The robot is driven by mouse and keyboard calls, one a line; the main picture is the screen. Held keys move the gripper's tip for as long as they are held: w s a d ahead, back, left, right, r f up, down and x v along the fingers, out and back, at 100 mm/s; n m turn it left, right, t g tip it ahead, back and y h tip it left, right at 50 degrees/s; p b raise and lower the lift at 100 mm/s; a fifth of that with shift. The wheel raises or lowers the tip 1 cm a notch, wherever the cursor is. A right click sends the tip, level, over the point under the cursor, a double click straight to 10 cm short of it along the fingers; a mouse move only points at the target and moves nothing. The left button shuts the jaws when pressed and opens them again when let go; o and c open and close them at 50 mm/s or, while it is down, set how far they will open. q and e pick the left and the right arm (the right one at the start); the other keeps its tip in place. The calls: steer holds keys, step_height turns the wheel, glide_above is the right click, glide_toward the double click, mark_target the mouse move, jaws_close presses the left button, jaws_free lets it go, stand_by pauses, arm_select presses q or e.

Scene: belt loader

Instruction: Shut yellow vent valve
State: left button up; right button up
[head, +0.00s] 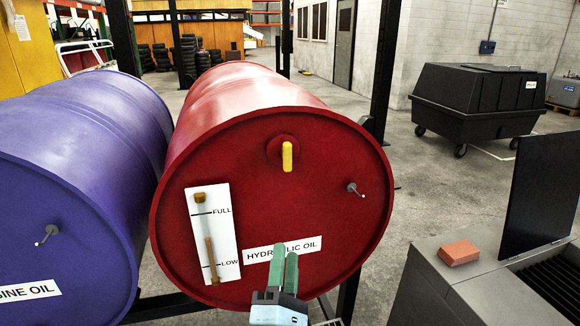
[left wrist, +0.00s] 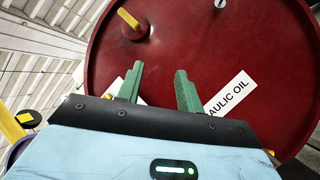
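The yellow vent valve (head: 287,157) is a short handle on a round red boss, high on the end face of the red hydraulic oil drum (head: 330,235). The handle hangs upright, pointing up and down, in the head view. In the left wrist view the valve (left wrist: 129,19) is at the upper left. My left gripper (head: 285,250) is in front of the drum's lower face, below the valve, covering part of the HYDRAULIC OIL label. Its green fingers (left wrist: 159,68) are apart with nothing between them, clear of the valve. My right gripper is not in view.
A level gauge (head: 213,233) marked FULL and LOW is left of the gripper. A thin metal peg (head: 356,190) sticks out at right. A purple engine oil drum (head: 65,170) lies at left. A red brick (head: 458,252) rests on a grey cabinet at lower right.

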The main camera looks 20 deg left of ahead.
arm_select(q)
steer(key=w+r+n+g+y+b, duration=0.1)
steer(key=w+r+n+g+y, duration=0.15)
steer(key=r+n+y, duration=0.5)
steer(key=n+g+b, duration=0.2)
steer(key=n, duration=0.8)
glide_toward(288, 158)
steer(key=x, duration=0.3)
steer(key=shift+w+a+r+t+h, duration=0.25)
steer(key=shift+w+a+r+h, duration=0.05)
steer(key=shift+w+a+h, duration=0.1)
steer(key=p+x, duration=0.1)
steer(key=x, duration=0.5)
steer(key=shift+w+a, duration=0.15)
steer(key=shift+w, duration=0.1)
jaws_close()
